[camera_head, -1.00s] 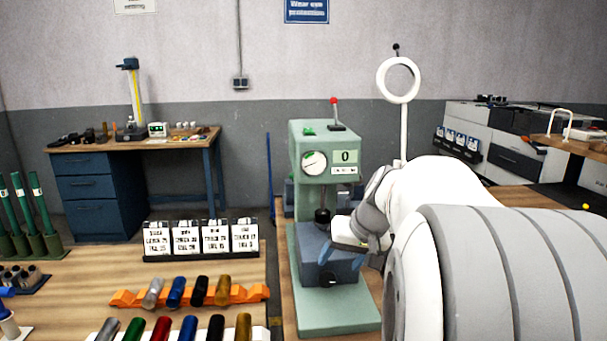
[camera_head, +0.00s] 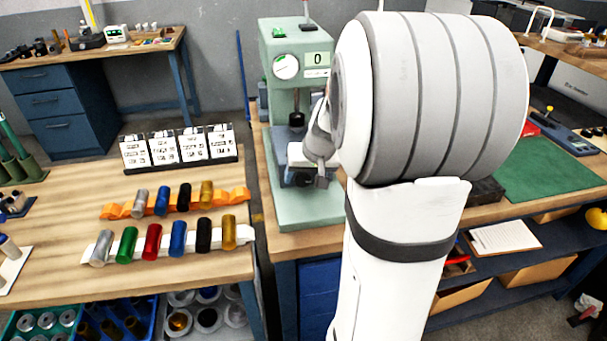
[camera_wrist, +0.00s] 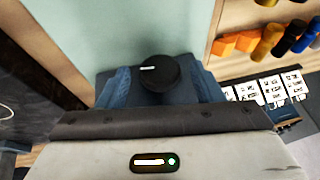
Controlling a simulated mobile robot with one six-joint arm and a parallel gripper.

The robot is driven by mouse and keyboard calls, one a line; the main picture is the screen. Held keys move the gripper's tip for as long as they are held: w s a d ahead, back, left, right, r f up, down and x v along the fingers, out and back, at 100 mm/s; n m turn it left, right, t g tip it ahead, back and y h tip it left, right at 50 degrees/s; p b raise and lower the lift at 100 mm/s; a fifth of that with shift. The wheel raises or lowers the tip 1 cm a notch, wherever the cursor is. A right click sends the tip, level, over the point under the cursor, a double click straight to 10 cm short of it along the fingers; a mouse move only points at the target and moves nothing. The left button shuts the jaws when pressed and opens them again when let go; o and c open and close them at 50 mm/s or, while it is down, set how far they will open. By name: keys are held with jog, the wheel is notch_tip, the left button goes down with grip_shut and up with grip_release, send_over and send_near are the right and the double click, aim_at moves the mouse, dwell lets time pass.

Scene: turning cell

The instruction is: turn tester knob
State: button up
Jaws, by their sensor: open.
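The pale green tester (camera_head: 275,140) stands on the wooden bench in the middle of the head view, with a round dial (camera_head: 286,66) and a display reading 0 (camera_head: 317,58). My gripper (camera_wrist: 160,88) is at its front, low over the green base; my wrist hides much of that area in the head view. In the wrist view, a round black knob (camera_wrist: 158,73) with a white mark lies between my two blue fingers. The fingers are open, one on each side of the knob; I cannot tell whether they touch it.
The table to the left holds an orange rack (camera_head: 118,211) of coloured cylinders, a white rack (camera_head: 190,243) of more cylinders, and several standing cards (camera_head: 164,148). My arm covers the bench right of the tester. A green mat (camera_head: 545,170) lies further right.

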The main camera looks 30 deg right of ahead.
jog(key=shift+c, duration=0.2)
jog(key=c, duration=0.9)
jog(key=shift+d+f+b, duration=0.15)
jog(key=shift+f+b, duration=0.2)
jog(key=shift+b, duration=0.7)
jog(key=y+b, duration=0.1)
jog(key=b, duration=0.1)
jog(key=shift+d+f+b, duration=0.1)
jog(key=shift+f+b, duration=0.05)
jog(key=shift+b, duration=0.2)
jog(key=y+b, duration=0.2)
jog(key=shift+r+m+t+b, duration=0.25)
jog(key=shift+m+t+b, duration=0.1)
jog(key=shift+m+t, duration=0.05)
jog(key=shift+r, duration=0.15)
jog(key=o, duration=0.9)
jog(key=shift+o, duration=0.2)
